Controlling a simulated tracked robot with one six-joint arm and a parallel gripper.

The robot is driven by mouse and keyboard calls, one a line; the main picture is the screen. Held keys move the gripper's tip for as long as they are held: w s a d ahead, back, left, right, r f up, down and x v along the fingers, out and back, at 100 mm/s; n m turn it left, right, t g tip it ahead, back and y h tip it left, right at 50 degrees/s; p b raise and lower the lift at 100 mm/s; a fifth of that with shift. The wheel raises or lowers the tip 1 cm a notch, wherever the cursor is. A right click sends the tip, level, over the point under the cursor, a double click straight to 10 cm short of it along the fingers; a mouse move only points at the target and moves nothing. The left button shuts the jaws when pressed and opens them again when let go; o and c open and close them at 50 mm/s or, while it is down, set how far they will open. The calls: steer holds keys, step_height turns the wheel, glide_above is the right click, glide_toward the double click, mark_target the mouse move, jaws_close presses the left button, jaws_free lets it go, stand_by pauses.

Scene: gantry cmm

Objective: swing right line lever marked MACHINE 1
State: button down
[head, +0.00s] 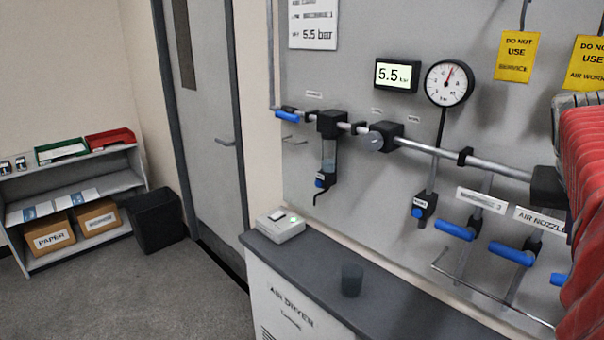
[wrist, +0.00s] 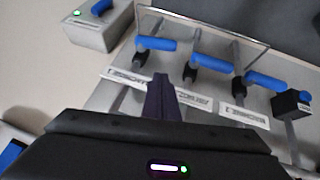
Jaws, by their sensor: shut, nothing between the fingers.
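Several blue-handled line levers sit on drop pipes on the grey wall panel. In the head view, one blue lever (head: 455,230) is by a label that seems to read MACHINE with an unclear number (head: 482,200). Another blue lever (head: 512,253) is by the AIR NOZZLE label (head: 538,219). A third lever (head: 560,280) is partly cut off at right. I cannot make out a MACHINE 1 label. In the wrist view, a row of blue levers (wrist: 213,66) lies beyond my gripper (wrist: 160,82). Its dark fingers are shut, empty, near the white labels, apart from the levers.
A thin rail (head: 490,296) runs in front of the levers. A dark-topped cabinet (head: 325,265) stands below. Open floor lies left.

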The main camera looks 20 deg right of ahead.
steer(key=x, duration=0.4)
steer(key=shift+f, duration=0.1)
steer(key=shift+s+a+f, duration=0.1)
steer(key=shift+s+f, duration=0.15)
steer(key=shift+f, duration=0.6)
steer(key=shift+s+a+f, duration=0.15)
steer(key=shift+s+f, duration=0.15)
steer(key=shift+f, duration=0.55)
